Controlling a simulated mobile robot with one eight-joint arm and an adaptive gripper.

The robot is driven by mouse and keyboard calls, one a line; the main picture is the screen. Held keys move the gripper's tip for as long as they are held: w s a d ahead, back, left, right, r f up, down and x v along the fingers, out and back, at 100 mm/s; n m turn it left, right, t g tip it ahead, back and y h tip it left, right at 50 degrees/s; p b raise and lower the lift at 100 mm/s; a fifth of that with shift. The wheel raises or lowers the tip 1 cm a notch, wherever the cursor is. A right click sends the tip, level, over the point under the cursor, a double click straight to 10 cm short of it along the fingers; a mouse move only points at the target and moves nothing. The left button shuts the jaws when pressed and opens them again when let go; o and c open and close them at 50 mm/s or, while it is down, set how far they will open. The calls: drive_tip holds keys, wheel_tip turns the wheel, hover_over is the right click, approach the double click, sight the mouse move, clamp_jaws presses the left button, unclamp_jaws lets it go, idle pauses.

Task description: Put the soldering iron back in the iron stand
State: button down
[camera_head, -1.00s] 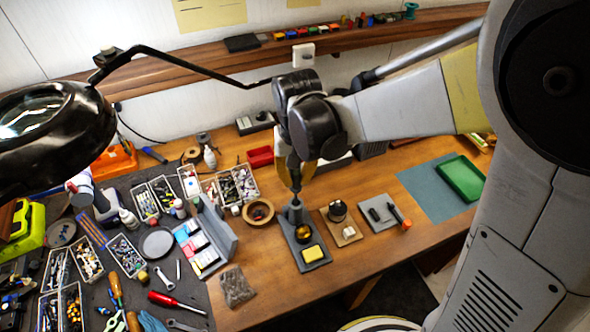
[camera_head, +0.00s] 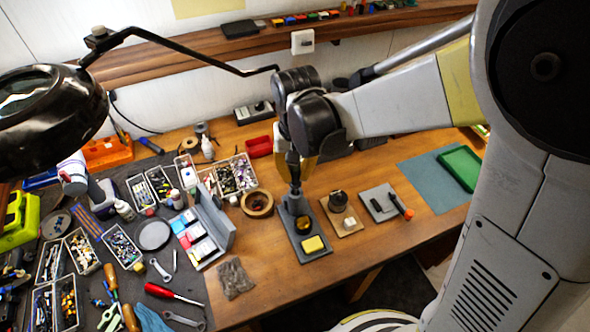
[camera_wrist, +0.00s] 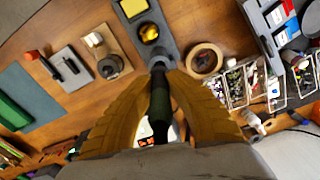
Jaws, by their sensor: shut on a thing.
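My gripper (camera_head: 293,168) is shut on the soldering iron (camera_wrist: 159,97), whose dark handle stands upright between the yellow-brown fingers in the wrist view. The iron stand (camera_head: 293,229) is a dark grey base with a yellow sponge (camera_head: 313,244), a round brass-coloured cleaner (camera_head: 303,223) and a holder at its back end. The gripper is right above that holder. The stand also shows beyond the fingertips in the wrist view (camera_wrist: 167,43). The iron's lower end meets the holder in the picture. I cannot tell how far it is inside, as the tip is hidden.
A tape roll (camera_head: 257,203) lies close left of the stand. To the right are a wooden pad (camera_head: 350,229) with a dark tin and a grey pad with an orange-ended tool (camera_head: 401,206). A lamp (camera_head: 45,110) hangs at left.

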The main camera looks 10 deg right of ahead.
sight(295, 182)
drive_tip(key=shift+f+b, duration=1.15)
drive_tip(key=shift+f, duration=0.45)
drive_tip(key=c, duration=0.9)
unclamp_jaws()
drive_tip(key=shift+s+r+p, duration=0.1)
drive_tip(key=shift+r+p, duration=3.15)
drive_tip(key=shift+r, duration=1.3)
